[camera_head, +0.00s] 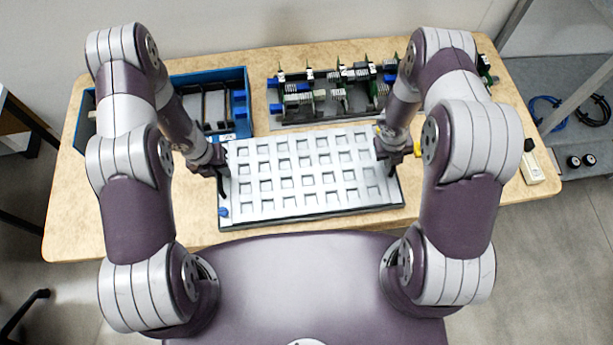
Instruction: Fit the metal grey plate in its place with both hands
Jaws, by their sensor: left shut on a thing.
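The metal grey plate (273,172), light grey with rows of square openings, is in the middle of the table's front part. It lies over or just above a dark base (312,217), whose edge shows along the front; I cannot tell whether they touch. My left gripper (223,184) is at the plate's left edge, shut on it. My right gripper (389,168) is at the plate's right edge, pointing down. Its fingers are dark and partly hidden by the wrist, so their closure is unclear.
A blue crate (243,88) with dark parts stands at the back left. A rack of green boards and connectors (330,92) is behind the plate. A small pale device (532,167) lies at the right. The wooden table (80,205) is clear at its front left.

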